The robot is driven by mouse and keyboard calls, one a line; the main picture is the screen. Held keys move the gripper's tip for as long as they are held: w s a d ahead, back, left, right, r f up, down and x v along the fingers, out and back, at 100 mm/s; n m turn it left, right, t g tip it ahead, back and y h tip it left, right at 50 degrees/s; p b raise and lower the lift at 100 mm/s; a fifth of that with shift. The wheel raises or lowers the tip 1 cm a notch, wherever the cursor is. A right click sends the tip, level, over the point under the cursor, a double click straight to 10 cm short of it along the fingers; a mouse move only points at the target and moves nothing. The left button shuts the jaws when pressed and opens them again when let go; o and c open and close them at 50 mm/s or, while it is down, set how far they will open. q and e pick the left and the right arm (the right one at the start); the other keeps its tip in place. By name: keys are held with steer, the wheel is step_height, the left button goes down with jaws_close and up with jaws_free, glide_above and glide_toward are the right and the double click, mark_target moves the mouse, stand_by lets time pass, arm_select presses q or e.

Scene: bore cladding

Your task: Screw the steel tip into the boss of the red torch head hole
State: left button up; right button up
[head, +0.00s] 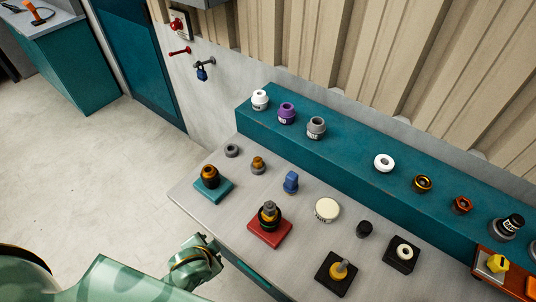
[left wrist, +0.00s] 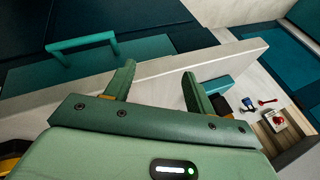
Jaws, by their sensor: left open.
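A red block (head: 262,237) stands on the near part of the table. A dark, brass-ringed torch head (head: 268,221) sits upright on it, with a grey metallic piece (head: 270,207) at its top. I cannot tell whether that grey piece is the steel tip, or whether it is screwed in or only resting; the hole is not visible. My left gripper (head: 214,250) is low at the table's front left edge, apart from the red block. In the left wrist view my left gripper (left wrist: 160,80) is open, with nothing between its fingers. My right gripper is not in view.
A teal block (head: 220,190) with a dark and brass part is left of the red one. A blue piece (head: 291,182), cream disc (head: 327,210) and black blocks stand nearby. A teal ledge (head: 345,155) with several collars runs behind. Wrist view shows a teal handle (left wrist: 82,42).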

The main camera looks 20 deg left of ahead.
arm_select(q)
steer(key=w+d+r+t+h+p, duration=0.1)
steer(key=w+d+r+t, duration=0.3)
steer(key=r, duration=0.8)
steer(key=w+d+r+t+p, duration=0.1)
steer(key=w+r+t, duration=0.4)
steer(key=r, duration=0.7)
steer(key=w+d+r+t+h+p, duration=0.1)
steer(key=w+d+r+t, duration=0.2)
steer(key=w+r, duration=0.6)
steer(key=s+d+r+m+t+h, duration=0.25)
steer(key=d+r+m+h, duration=0.35)
steer(key=d+r+h, duration=0.6)
steer(key=s+d+r+m+g+h, duration=0.2)
steer(key=s+d+m+g+h, duration=0.55)
steer(key=m+g, duration=0.5)
steer(key=n+g+y, duration=0.4)
steer(key=g+y, duration=0.4)
steer(key=y, duration=1)
glide_toward(269, 204)
steer(key=shift+m, duration=0.25)
steer(key=f, duration=0.3)
steer(key=d+f, duration=0.1)
steer(key=f, duration=0.6)
steer(key=shift+s+d+f, duration=0.15)
steer(key=shift+f, duration=0.2)
